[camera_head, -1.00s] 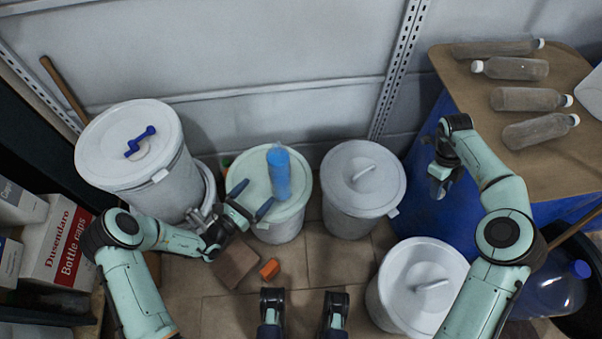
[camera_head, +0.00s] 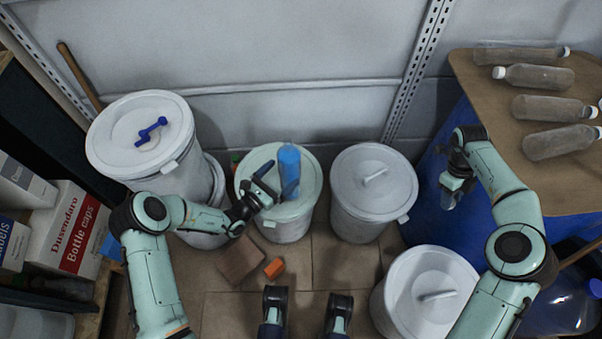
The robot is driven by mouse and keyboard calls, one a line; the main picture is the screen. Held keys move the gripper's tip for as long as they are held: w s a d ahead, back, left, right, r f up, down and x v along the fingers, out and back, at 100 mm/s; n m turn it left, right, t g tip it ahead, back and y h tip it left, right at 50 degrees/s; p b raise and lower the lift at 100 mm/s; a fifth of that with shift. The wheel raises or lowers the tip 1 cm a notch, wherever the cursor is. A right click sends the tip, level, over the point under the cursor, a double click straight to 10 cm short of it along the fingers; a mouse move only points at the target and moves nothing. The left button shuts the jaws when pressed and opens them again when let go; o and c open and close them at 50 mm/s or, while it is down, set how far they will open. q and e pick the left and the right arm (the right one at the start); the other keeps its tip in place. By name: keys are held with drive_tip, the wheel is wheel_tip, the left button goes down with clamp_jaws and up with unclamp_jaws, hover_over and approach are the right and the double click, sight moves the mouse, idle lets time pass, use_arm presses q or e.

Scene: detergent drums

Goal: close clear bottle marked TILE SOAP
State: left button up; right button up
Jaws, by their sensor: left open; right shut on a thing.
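A clear bottle with blue contents (camera_head: 289,160) stands upright on the pale green lid of the middle drum (camera_head: 250,180). No lettering on it can be read, and its mouth is too small to make out. My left gripper (camera_head: 278,180) is open at the bottle's left side, with one finger beside it and the other in front of its lower part. I cannot tell whether they touch it. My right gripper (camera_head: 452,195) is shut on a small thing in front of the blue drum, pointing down. Its fingers mostly hide that thing.
Grey lidded drums (camera_head: 373,185) stand left and right of the green-lidded one. A blue crank (camera_head: 150,134) lies on the left lid. Several clear bottles with white caps (camera_head: 540,77) lie on the brown board at right. A bottle caps box (camera_head: 65,230) is at left.

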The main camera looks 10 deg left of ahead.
sight(290, 164)
drive_tip(key=shift+f+b, duration=0.6)
drive_tip(key=shift+f, duration=0.3)
use_arm(q)
drive_tip(key=x, duration=0.4)
drive_tip(key=shift+w+d+r, duration=0.2)
drive_tip(key=shift+w+r, duration=0.1)
drive_tip(key=shift+r, duration=0.05)
drive_tip(key=c, duration=1.8)
drive_tip(key=shift+r, duration=0.2)
clamp_jaws()
use_arm(e)
drive_tip(key=shift+r, duration=0.1)
